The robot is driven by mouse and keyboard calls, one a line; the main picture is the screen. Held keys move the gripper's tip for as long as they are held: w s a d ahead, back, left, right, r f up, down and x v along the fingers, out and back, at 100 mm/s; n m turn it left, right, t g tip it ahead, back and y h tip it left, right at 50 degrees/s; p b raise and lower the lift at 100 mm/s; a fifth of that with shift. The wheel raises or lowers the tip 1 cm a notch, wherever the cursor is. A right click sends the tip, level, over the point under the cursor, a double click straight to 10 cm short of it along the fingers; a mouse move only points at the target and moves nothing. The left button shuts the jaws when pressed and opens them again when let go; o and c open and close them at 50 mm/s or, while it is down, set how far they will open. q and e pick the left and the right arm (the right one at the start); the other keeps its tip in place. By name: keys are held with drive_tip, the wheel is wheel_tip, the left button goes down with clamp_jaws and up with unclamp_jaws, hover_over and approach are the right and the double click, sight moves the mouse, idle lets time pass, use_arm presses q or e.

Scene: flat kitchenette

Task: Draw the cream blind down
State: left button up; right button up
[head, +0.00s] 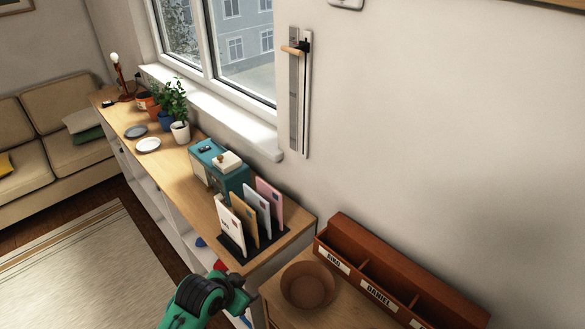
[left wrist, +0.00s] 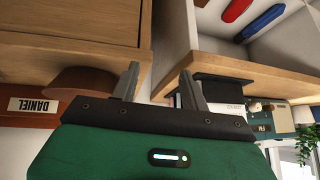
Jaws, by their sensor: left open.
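The cream blind itself does not show; the visible part of the window (head: 247,45) is uncovered. A tall narrow slider track (head: 306,120) is fixed upright on the wall just right of the window. Its wooden handle (head: 292,50), on a black slide, sits near the top of the track. My left gripper (head: 243,291), green and black, is low at the bottom of the head view, far below the handle. In the left wrist view its two grey fingers (left wrist: 160,85) are apart with nothing between them. My right gripper is out of view.
A letter rack (head: 232,245) with several envelopes, a teal box (head: 207,160), plates and potted plants (head: 180,131) stand on the long shelf below the window. A brown bowl (head: 308,286) and a red-brown name-labelled organiser (head: 390,270) stand right. The wall around the track is clear.

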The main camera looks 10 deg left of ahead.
use_arm(q)
wheel_tip(320, 180, up, 4)
drive_tip(key=m+t+h+p, duration=0.1)
drive_tip(key=m+t+h, duration=0.7)
drive_tip(key=m, duration=0.4)
approach(290, 50)
drive_tip(key=p+x, duration=0.5)
drive_tip(key=x, duration=0.5)
drive_tip(key=shift+w+d+f+p, duration=0.15)
drive_tip(key=shift+w+d+p, duration=0.1)
drive_tip(key=shift+w+p, duration=0.25)
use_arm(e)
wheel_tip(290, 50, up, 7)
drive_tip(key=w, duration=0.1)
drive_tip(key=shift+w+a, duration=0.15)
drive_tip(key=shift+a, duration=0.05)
